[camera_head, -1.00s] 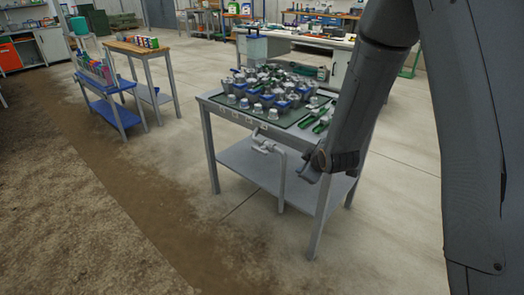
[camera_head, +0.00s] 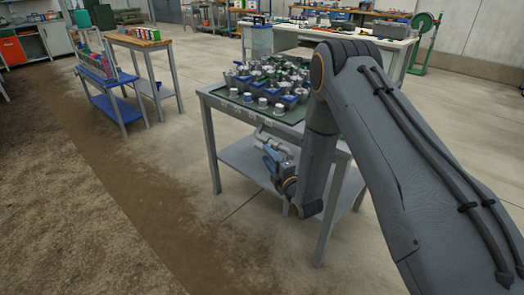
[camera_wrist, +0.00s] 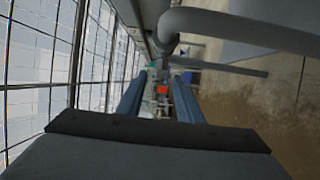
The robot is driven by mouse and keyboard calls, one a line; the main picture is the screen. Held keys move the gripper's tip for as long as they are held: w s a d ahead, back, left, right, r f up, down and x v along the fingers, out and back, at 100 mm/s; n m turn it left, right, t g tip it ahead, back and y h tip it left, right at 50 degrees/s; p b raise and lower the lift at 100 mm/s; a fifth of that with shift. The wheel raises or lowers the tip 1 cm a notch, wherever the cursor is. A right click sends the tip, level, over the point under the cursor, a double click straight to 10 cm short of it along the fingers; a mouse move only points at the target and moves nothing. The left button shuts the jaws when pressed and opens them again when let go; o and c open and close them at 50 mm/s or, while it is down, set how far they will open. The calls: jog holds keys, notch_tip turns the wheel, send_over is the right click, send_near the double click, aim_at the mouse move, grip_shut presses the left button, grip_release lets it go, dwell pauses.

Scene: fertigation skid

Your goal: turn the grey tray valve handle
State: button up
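The grey tray valve is on light grey pipework (camera_head: 264,137) at the front edge of the grey table, below its top. In the head view my gripper (camera_head: 270,158) is right at this pipework and covers its lower part, so I cannot make out the handle clearly. In the wrist view the thick grey pipe (camera_wrist: 235,28) with a rounded bend crosses the upper right, close beyond the fingers. My gripper's two blue fingers (camera_wrist: 158,98) stand apart with nothing between them. I cannot tell whether a finger touches the valve.
The table top carries a dark green mat crowded with grey and blue parts (camera_head: 268,80). A lower shelf (camera_head: 243,160) and table legs are close to my arm. A blue cart (camera_head: 118,110) and a wooden-topped table (camera_head: 137,42) stand at left. Floor in front is clear.

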jog(key=shift+x, duration=2.2)
grip_shut()
